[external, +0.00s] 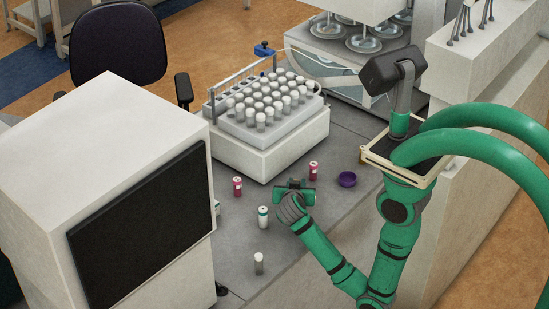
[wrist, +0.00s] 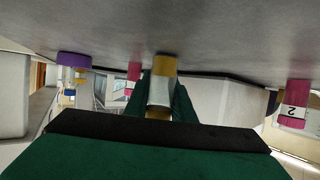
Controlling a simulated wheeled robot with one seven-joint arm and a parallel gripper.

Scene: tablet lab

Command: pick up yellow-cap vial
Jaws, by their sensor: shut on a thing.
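In the wrist view, where the counter appears along the top, the yellow-cap vial (wrist: 160,90) stands between the fingers of my gripper (wrist: 162,98). It has yellow ends and a pale middle band. My gripper is shut on it. The vial's yellow end is at or very close to the counter surface; I cannot tell whether they touch. In the external view my gripper (external: 293,185) is low over the counter, between two pink vials, and the yellow-cap vial is not clearly visible there.
Pink vials stand left (external: 238,187) and behind right (external: 313,168) of my gripper. A white-and-green vial (external: 263,217) and a grey vial (external: 259,263) stand nearer. A vial rack (external: 270,128) stands behind; a large monitor box (external: 105,150) is left.

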